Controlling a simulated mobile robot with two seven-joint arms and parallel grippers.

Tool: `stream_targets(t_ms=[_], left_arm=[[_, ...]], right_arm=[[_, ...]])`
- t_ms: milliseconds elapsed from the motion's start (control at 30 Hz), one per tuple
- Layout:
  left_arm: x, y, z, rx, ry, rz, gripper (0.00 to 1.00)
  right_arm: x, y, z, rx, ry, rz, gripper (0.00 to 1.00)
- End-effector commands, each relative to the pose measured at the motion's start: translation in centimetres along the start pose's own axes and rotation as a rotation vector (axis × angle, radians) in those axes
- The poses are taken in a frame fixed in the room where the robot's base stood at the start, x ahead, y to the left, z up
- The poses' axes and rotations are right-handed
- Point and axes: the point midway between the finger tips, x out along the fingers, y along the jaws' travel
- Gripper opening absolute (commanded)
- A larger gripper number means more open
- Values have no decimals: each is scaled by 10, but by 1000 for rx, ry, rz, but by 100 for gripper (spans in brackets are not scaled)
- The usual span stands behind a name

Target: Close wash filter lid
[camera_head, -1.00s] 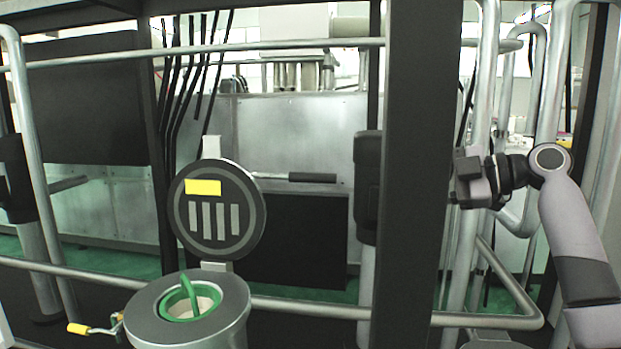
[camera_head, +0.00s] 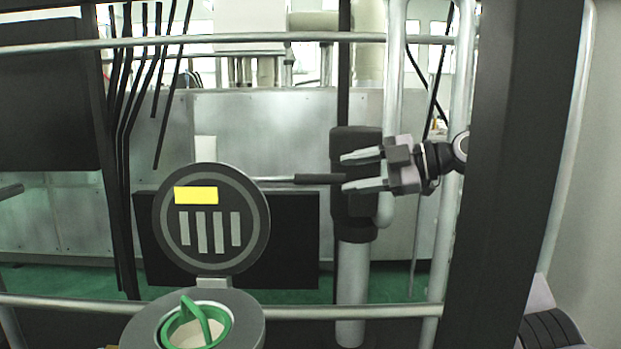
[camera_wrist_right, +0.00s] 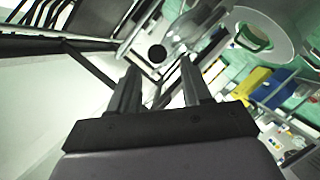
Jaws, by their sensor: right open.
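The wash filter lid (camera_head: 211,219) is a dark round disc with a yellow label, standing upright and open on its hinge behind the filter housing. A dark handle bar (camera_head: 320,179) sticks out to the right from behind the lid. The housing (camera_head: 245,312) is a grey round pot with a green-rimmed basket (camera_head: 196,325) inside; it also shows at the top of the right wrist view (camera_wrist_right: 262,30). My right gripper (camera_head: 347,171) is open and empty, its fingertips pointing left around the height of the handle's end. Whether they touch it is unclear. My left gripper is not in view.
A horizontal pipe rail (camera_head: 330,313) runs across in front at housing height, and another rail (camera_head: 250,38) crosses above. A thick dark post (camera_head: 510,170) stands at the right, partly hiding my right arm. Black hoses hang left of the lid.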

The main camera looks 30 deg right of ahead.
Motion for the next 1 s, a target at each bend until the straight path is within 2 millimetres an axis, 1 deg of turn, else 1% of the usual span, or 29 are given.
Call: stream_targets(t_ms=[167,300,433,600,800,833,867,900,967,1000], left_arm=[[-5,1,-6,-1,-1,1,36],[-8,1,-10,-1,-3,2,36],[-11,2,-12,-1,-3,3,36],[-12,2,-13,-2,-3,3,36],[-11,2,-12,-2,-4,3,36],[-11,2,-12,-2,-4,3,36],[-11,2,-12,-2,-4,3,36],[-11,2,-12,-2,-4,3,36],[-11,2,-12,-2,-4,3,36],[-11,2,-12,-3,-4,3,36]], right_arm=[[23,1,-2,3,3,-3,48],[45,1,-2,3,3,-3,48],[60,1,-1,3,2,-2,48],[69,0,0,2,0,-1,48],[69,0,0,1,0,0,48],[69,0,0,1,0,-1,45],[69,0,0,1,0,-1,36],[69,0,0,1,0,-1,22],[69,0,0,1,0,-1,3],[69,0,0,2,0,-1,0]])
